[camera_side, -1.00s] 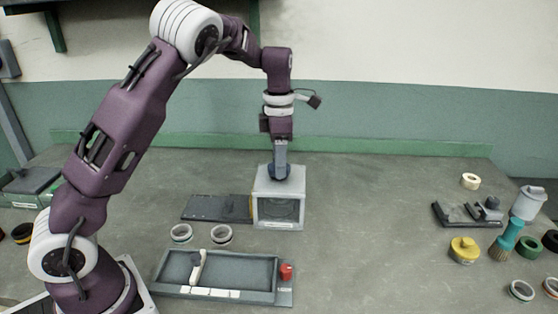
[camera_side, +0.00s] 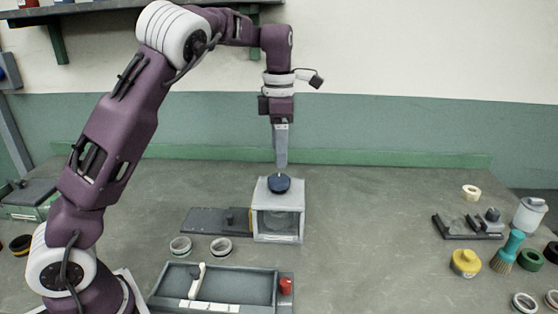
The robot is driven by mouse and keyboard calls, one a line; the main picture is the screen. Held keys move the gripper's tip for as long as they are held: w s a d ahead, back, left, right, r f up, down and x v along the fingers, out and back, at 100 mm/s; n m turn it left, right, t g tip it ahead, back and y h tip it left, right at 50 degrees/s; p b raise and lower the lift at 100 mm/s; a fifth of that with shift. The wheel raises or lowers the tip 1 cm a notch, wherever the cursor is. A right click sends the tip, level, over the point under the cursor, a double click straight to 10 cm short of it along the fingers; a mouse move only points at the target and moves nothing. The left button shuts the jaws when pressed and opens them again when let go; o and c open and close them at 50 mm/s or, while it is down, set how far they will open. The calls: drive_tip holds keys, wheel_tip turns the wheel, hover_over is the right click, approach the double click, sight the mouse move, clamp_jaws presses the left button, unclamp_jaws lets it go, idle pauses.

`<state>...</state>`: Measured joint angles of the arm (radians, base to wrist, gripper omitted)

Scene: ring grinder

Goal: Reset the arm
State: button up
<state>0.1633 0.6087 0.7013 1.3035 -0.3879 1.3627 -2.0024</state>
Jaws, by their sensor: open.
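My gripper (camera_side: 281,168) points straight down above the grey box-shaped grinder (camera_side: 278,213). It is open, its fingers seen nearly edge-on, and nothing shows between them. A dark blue round knob (camera_side: 279,184) sits on top of the grinder, just below my fingertips. A small gap seems to lie between the fingertips and the knob. The grinder's front shows a dark window.
A grey tray (camera_side: 172,295) with a white lever (camera_side: 197,280) and red knob (camera_side: 286,286) stands in front. Two rings (camera_side: 180,246) lie behind it. A dark plate (camera_side: 205,220) is left of the grinder. A brush (camera_side: 508,251), yellow pot (camera_side: 465,263) and rings are at right.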

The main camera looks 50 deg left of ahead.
idle(0.3)
drive_tip(key=s+d+r+m+t+h, duration=0.15)
drive_tip(key=s+d+r+m, duration=0.25)
drive_tip(key=s+m, duration=0.45)
drive_tip(key=s+d+r+m+t, duration=0.2)
drive_tip(key=s+d+r+m, duration=0.2)
drive_tip(key=s+m, duration=0.5)
drive_tip(key=s+d+f+m+t+y, duration=0.1)
drive_tip(key=s+f+m, duration=0.3)
drive_tip(key=s+m, duration=0.7)
drive_tip(key=shift+s+d+f+t, duration=0.2)
drive_tip(key=shift+s+d+t, duration=0.4)
drive_tip(key=shift+s, duration=0.3)
drive_tip(key=shift+m+y, duration=0.25)
